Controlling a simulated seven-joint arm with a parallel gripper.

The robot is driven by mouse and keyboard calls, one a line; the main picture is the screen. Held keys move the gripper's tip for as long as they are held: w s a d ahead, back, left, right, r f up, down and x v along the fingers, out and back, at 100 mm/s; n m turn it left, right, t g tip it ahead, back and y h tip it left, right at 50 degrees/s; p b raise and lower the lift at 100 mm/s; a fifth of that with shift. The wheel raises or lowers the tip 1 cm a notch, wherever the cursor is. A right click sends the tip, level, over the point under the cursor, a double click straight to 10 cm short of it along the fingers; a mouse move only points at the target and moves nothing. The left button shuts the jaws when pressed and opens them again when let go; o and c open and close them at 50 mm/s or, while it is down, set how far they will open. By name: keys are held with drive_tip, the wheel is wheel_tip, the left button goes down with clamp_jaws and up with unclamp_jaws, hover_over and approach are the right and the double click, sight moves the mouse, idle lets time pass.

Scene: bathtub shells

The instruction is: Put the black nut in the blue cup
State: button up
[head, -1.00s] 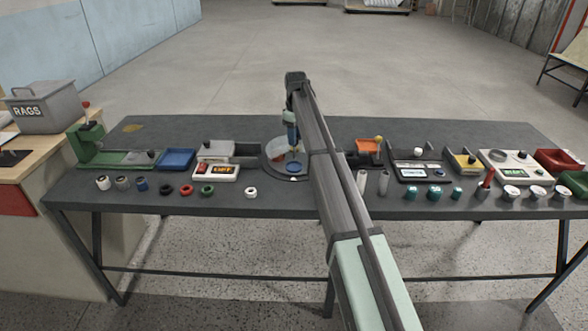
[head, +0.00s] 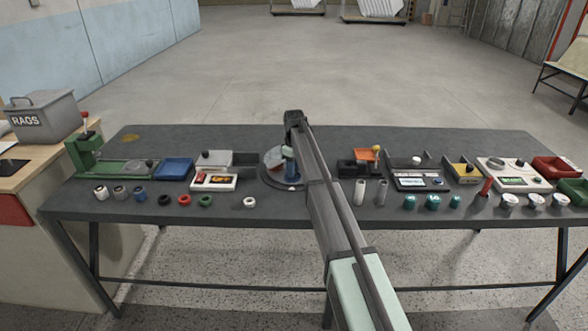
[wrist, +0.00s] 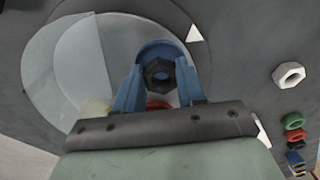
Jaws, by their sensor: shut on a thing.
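My gripper (wrist: 160,82) has blue fingers and is shut on a dark hexagonal nut, the black nut (wrist: 160,68), in the wrist view. The blue cup (wrist: 163,47) shows as a blue rim curving around the far side of the nut. The nut overlaps the cup in this view; I cannot tell if it is inside the cup or just above it. In the head view my gripper (head: 290,165) is low over the round dark station at the table's middle. The arm and fingers hide the nut and most of the cup there.
The round station has a pale disc (wrist: 45,70), with red and yellowish parts beside the fingers. A white nut (head: 249,202) and a green nut (head: 205,201) lie at the front left with red and black ones. Boxes and fixtures stand on both sides. A blue tray (head: 174,168) is at left.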

drive_tip(key=shift+f, duration=0.7)
drive_tip(key=o, duration=1.1)
wheel_tip(320, 180, up, 13)
drive_tip(key=shift+r, duration=0.1)
